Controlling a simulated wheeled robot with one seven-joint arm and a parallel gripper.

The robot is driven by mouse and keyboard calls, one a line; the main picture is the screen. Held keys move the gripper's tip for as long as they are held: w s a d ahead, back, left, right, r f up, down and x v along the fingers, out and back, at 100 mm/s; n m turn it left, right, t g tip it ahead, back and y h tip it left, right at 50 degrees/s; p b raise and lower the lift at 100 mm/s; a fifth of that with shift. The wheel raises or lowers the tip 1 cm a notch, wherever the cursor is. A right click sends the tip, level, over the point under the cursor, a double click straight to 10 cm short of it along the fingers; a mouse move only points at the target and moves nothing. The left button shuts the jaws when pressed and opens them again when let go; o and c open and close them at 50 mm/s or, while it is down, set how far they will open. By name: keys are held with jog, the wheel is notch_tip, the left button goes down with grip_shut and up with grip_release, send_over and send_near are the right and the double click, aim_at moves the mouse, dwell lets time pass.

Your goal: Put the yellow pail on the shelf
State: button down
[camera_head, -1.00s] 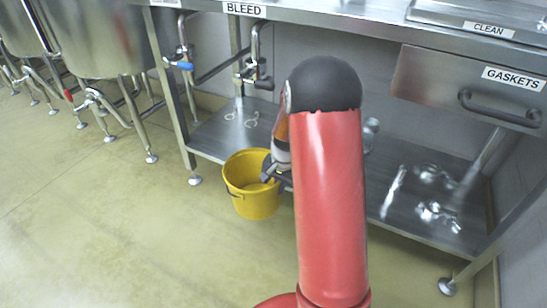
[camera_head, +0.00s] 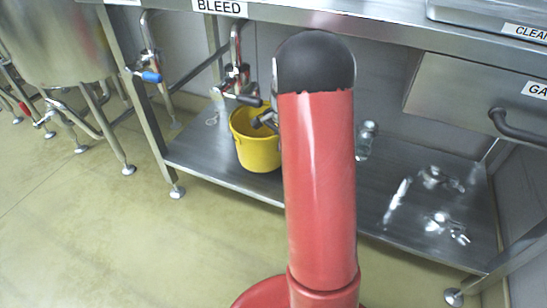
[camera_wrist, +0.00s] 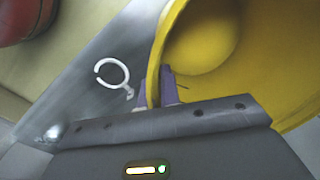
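The yellow pail (camera_head: 257,153) is upright over the lower steel shelf (camera_head: 215,163) of the bench, left of my arm. I cannot tell whether its base touches the shelf. My gripper (camera_head: 266,120) is at the pail's rim, partly hidden behind my red arm. In the wrist view, the purple fingers (camera_wrist: 160,92) are on either side of the pail's wall (camera_wrist: 213,35) at the rim, gripping it. The shelf (camera_wrist: 88,88) shows beside the pail there, with a pale ring-shaped fitting (camera_wrist: 122,66) on it.
Valve taps (camera_head: 240,75) hang from the bench just above the pail. A clear bottle (camera_head: 366,140) and shiny metal fittings (camera_head: 437,178) occupy the shelf to the right. A bench leg (camera_head: 148,120) stands to the left. A gaskets drawer (camera_head: 455,85) is at upper right.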

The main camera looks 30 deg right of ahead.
jog(key=shift+f+b, duration=0.35)
jog(key=shift+f, duration=2.6)
jog(key=shift+f, duration=0.15)
jog(key=c, duration=1.6)
grip_release()
jog(key=shift+s+r+p, duration=0.2)
jog(key=shift+r+p, duration=0.1)
jog(key=shift+r, duration=1.65)
jog(key=shift+s+r+p, duration=0.15)
jog(key=shift+r+p, duration=0.15)
jog(key=shift+r, duration=1.65)
jog(key=shift+d, duration=0.1)
